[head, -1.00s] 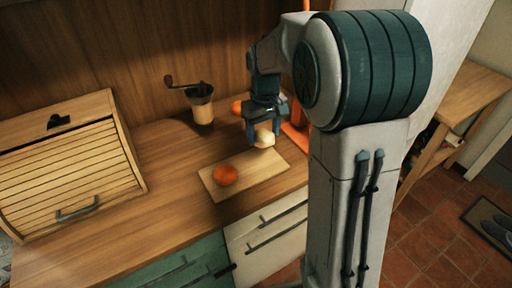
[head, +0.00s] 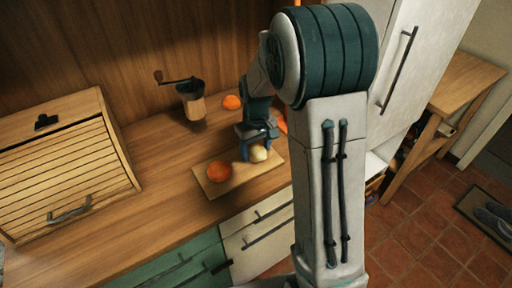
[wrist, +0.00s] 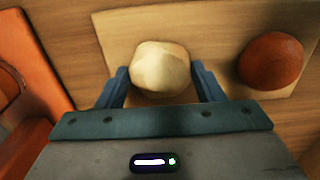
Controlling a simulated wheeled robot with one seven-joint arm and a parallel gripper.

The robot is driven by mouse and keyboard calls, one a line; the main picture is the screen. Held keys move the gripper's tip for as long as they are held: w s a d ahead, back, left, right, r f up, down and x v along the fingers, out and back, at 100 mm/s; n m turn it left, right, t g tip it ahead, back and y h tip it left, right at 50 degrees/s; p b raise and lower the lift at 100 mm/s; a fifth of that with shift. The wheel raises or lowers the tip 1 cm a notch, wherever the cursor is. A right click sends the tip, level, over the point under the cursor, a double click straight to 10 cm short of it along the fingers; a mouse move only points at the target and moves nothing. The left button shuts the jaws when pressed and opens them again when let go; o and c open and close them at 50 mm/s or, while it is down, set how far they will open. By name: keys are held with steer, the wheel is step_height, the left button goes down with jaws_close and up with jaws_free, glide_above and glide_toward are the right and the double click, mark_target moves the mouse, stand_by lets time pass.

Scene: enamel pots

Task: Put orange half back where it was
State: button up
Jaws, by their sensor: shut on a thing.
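My gripper (wrist: 165,90) is shut on a pale, cream-coloured round thing (wrist: 160,69), with one finger on each side of it. In the head view this pale thing (head: 259,153) is at the right part of the wooden cutting board (head: 211,188). I cannot tell whether it touches the board. A reddish-orange rounded piece (head: 219,171), perhaps an orange half with its cut side hidden, lies on the board to the left. It also shows at the right in the wrist view (wrist: 271,61), apart from my fingers.
An orange round fruit (head: 232,102) is on the counter behind the board. A coffee grinder (head: 192,101) stands behind and left. A roll-front bread box (head: 65,165) fills the left side. Orange-red things (wrist: 28,80) stand close to my gripper's left in the wrist view.

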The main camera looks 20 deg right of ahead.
mark_target(256, 147)
steer(key=shift+f, duration=0.15)
steer(key=o, duration=1.1)
step_height(256, 147, up, 11)
steer(key=s+m+t, duration=0.1)
steer(key=s, duration=0.6)
steer(key=s+m+t, duration=0.1)
steer(key=s, duration=0.5)
steer(key=s+r+m, duration=0.1)
steer(key=s, duration=0.6)
steer(key=shift+s+m+t, duration=0.35)
steer(key=shift+m+t, duration=0.05)
